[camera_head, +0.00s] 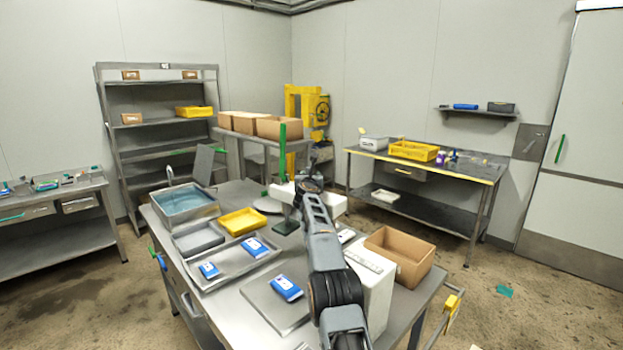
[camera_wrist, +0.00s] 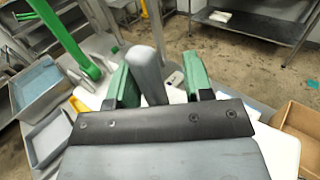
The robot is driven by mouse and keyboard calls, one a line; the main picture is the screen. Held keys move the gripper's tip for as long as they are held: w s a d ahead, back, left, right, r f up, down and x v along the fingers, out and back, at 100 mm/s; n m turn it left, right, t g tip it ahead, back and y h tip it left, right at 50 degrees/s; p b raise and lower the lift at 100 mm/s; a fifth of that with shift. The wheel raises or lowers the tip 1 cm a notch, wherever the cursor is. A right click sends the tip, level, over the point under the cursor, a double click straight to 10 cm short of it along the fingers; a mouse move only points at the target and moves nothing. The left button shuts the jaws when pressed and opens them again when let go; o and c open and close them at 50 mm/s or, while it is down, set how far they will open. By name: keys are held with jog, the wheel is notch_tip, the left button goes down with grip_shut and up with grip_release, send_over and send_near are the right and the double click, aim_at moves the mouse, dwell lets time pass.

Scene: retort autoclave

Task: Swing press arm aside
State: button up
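The press stands at the back of the steel table, with a pale horizontal press arm (camera_head: 334,202) and an upright green lever (camera_head: 283,152). The lever also shows at upper left in the wrist view (camera_wrist: 62,38). My gripper (camera_wrist: 160,82) has two green fingers spread apart. A grey rounded bar (camera_wrist: 149,76), apparently a handle on the press, stands between them. It is close to the left finger, with a gap to the right finger. In the head view my arm covers the gripper's fingertips and part of the press arm, so contact cannot be told.
A water basin (camera_head: 183,201), a yellow tray (camera_head: 242,221) and a steel tray (camera_head: 222,268) with blue-white packs lie left of the press. A cardboard box (camera_head: 400,247) stands on the right, beside a white box-shaped unit (camera_head: 371,284). Blue-white pack (camera_head: 287,287) lies on a plate in front.

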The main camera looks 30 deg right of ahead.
jog(key=shift+a, duration=0.2)
jog(key=b, duration=0.1)
jog(key=s+b, duration=0.1)
jog(key=shift+a+f+b, duration=0.2)
jog(key=shift+a+b, duration=0.05)
jog(key=shift+b, duration=0.05)
jog(key=b+v, duration=1)
jog(key=v, duration=0.2)
jog(key=shift+s+r+b, duration=0.15)
jog(key=shift+s+b, duration=0.1)
jog(key=shift+b, duration=0.1)
